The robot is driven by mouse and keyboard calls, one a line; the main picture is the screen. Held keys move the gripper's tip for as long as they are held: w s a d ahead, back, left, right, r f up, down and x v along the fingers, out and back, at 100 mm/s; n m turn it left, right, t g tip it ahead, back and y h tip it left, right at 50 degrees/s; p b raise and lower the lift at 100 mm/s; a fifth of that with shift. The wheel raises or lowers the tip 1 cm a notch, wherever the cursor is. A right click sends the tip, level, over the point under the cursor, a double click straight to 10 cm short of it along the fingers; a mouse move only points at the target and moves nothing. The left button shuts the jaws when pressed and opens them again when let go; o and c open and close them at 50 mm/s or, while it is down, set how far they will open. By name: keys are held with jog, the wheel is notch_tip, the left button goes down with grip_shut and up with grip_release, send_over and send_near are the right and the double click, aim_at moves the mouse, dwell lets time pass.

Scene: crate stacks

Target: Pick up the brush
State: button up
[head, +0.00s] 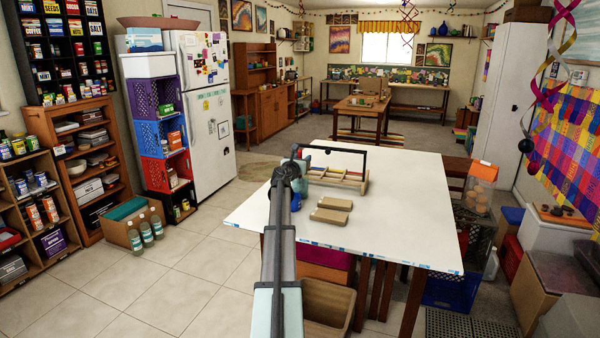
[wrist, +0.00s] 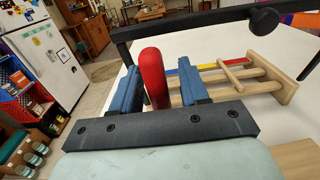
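A red, rounded, upright thing (wrist: 154,78), possibly the brush's handle, shows between my gripper's fingers in the wrist view. No bristles can be seen, so I cannot be sure that it is the brush. My gripper (wrist: 160,88) has two blue fingers standing apart. The red thing is close to the left finger, with a gap to the right finger. In the head view my gripper (head: 300,163) is over the far left part of the white table (head: 400,215), and my arm hides what is beneath it.
A wooden rack (head: 345,182) with coloured bars stands right of my gripper. A black bar (head: 330,149) runs above it, crossing beyond my fingers in the wrist view (wrist: 200,22). Two wooden blocks (head: 331,209) lie nearer. The table's right half is clear.

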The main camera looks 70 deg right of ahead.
grip_shut()
dwell(0.3)
